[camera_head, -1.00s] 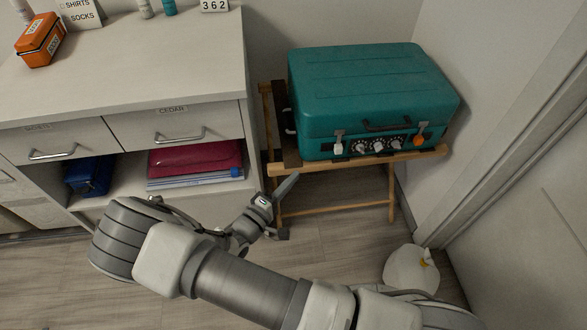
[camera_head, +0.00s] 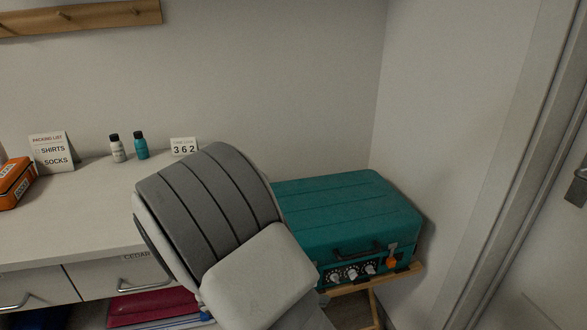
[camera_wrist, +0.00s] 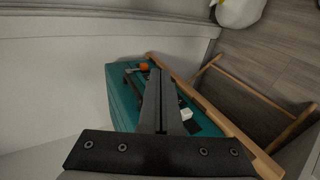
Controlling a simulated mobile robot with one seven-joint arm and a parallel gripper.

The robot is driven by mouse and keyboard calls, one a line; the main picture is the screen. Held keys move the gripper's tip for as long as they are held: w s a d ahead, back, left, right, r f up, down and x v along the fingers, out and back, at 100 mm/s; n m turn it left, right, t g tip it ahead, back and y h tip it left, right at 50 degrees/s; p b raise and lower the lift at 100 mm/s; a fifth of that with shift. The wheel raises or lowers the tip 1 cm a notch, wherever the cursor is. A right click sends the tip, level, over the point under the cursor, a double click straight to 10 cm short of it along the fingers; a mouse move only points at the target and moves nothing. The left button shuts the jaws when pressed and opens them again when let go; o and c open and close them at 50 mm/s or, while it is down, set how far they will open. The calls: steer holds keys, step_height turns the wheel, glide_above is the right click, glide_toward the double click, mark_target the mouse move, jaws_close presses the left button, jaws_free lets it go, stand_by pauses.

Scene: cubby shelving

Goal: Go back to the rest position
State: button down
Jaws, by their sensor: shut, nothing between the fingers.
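My gripper (camera_wrist: 160,78) shows in the wrist view with its two dark fingers together and nothing between them. In the head view it is hidden, and my own arm's large grey and white links fill the middle. The wrist camera looks down past the fingers at the teal suitcase (camera_wrist: 122,98) and its wooden stand (camera_wrist: 212,105). Whether the fingers touch the suitcase cannot be told, but no contact shows.
In the head view, the teal suitcase (camera_head: 350,212) stands right of my arm, close to the wall. The dresser (camera_head: 85,225) on the left bears an orange case (camera_head: 14,182), two small bottles and cards. A white bag (camera_wrist: 238,12) lies on the floor.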

steer(key=s+d+r+m+t+y, duration=0.1)
steer(key=s+d+r+y, duration=0.3)
steer(key=r, duration=0.3)
steer(key=s+d+r+m+y, duration=0.2)
steer(key=s+r+y, duration=0.1)
steer(key=s+r, duration=0.4)
steer(key=s+d+r+m+t+y, duration=0.1)
steer(key=s+d+r+y, duration=0.25)
steer(key=r, duration=0.45)
step_height(320, 180, up, 20)
steer(key=p, duration=2)
steer(key=shift+s+a+g+y, duration=0.25)
steer(key=shift+s+g+y, duration=0.05)
steer(key=shift+s+y, duration=0.05)
